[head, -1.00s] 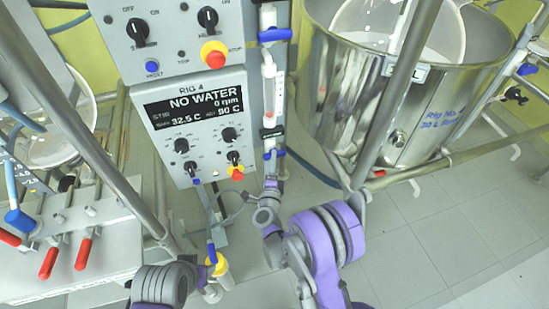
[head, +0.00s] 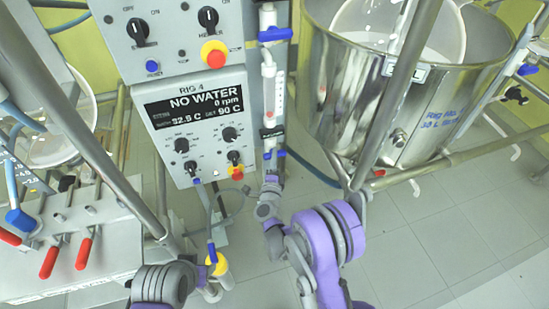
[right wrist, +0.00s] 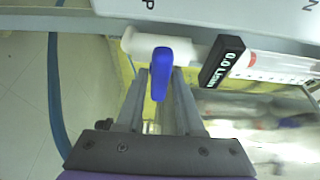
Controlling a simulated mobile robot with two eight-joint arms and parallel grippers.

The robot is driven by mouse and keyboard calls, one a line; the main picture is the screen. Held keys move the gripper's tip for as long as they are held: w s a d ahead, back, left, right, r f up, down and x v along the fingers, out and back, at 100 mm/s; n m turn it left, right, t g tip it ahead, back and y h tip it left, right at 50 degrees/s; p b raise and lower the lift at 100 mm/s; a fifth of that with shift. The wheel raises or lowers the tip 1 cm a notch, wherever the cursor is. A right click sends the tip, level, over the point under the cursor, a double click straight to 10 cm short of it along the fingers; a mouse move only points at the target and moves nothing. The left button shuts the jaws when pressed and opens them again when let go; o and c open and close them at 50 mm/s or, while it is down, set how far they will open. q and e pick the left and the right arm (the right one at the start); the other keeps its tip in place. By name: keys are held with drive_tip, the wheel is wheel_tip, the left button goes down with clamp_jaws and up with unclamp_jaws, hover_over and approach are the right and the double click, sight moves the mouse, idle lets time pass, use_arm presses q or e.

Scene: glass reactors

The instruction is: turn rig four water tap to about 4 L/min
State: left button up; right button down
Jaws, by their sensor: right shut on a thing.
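The rig four control box (head: 198,125) shows "NO WATER", 0 rpm and 32.5 C in the head view. To its right a vertical clear flow tube (head: 278,95) runs down to a small tap with a blue handle (head: 280,154). In the right wrist view the blue handle (right wrist: 157,78) stands between the fingertips of my right gripper (right wrist: 160,74), which is shut on it. The flow readout (right wrist: 222,61) beside it reads 0.0 L/min. In the head view my right gripper (head: 271,180) is just below the tap.
A large steel vessel (head: 350,95) stands right of the flow tube. Metal frame posts (head: 392,100) cross in front of it. At the left is a bench with red-handled clamps (head: 84,254). A grey cable hangs under the control box. The floor at the lower right is clear.

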drive_tip(key=shift+f+n+t+y+b, duration=0.1)
drive_tip(key=shift+n+t+y+b, duration=0.4)
drive_tip(key=shift+n+b, duration=1)
drive_tip(key=shift+f+n+t+y+b, duration=0.1)
drive_tip(key=shift+n+t+y+b, duration=0.45)
drive_tip(key=shift+n, duration=1.4)
drive_tip(key=shift+f+n+t+y+b, duration=0.15)
drive_tip(key=shift+n+t+b, duration=0.4)
drive_tip(key=shift+n+b, duration=1.15)
drive_tip(key=shift+n, duration=0.25)
drive_tip(key=shift+r, duration=0.1)
drive_tip(key=c, duration=0.7)
unclamp_jaws()
